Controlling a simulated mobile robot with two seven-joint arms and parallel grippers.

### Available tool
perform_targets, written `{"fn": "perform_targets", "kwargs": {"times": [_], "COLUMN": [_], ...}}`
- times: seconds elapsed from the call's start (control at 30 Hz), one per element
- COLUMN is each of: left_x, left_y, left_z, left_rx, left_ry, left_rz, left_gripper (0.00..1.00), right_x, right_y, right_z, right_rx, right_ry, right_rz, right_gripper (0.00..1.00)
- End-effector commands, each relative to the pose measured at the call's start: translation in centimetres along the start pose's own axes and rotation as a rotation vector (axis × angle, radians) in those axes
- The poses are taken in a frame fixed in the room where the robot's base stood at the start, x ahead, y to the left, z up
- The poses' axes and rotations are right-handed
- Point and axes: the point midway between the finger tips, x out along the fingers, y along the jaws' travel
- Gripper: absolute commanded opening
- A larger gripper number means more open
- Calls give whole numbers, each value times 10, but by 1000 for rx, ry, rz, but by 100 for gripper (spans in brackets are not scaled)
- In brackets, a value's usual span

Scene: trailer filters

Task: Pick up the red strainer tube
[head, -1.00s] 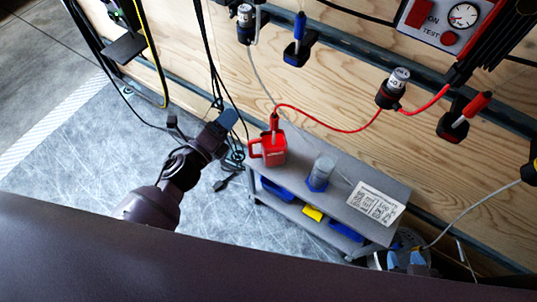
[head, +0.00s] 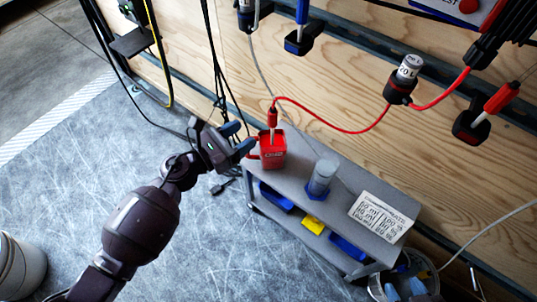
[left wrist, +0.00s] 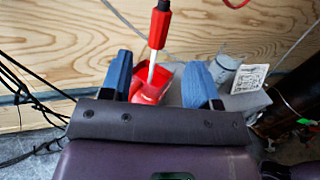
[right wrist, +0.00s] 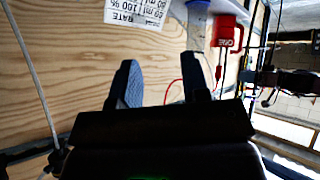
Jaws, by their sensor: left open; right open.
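The red strainer tube (head: 272,117) stands upright with its pale lower stem in the red mug (head: 273,158) on the grey cart. A red hose (head: 345,131) runs from its top. In the left wrist view the red tube (left wrist: 159,27) is centred just beyond the fingers, and its stem shows between them. My left gripper (head: 242,137) is open and empty, just left of the tube and mug, with its fingers pointing at them.
A clear beaker with a blue base (head: 320,178) and a printed card (head: 383,215) are on the cart top (head: 300,181). Another red-handled tube (head: 499,98) hangs at right. Black cables hang behind my left gripper.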

Motion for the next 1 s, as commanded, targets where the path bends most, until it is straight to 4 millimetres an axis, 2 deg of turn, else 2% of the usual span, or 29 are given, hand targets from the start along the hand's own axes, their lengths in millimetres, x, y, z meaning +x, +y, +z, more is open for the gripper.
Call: {"fn": "perform_targets", "kwargs": {"times": [0.23,0.53,0.8,1.0], "left_x": [36,56,92,101], "left_y": [0,0,-1,0], "left_z": [1,1,1,2], "left_rx": [-3,-5,-6,-5], "left_ry": [-3,-2,-2,-1], "left_rz": [0,1,1,1], "left_gripper": [56,56,56,56], "right_x": [2,4,4,4], "right_y": [-1,-2,-3,-3], "right_z": [1,1,4,1], "right_rx": [-3,-4,-9,-11], "right_ry": [0,2,-2,3], "right_rz": [-1,-1,-2,-2], "right_gripper": [43,43,43,43]}}
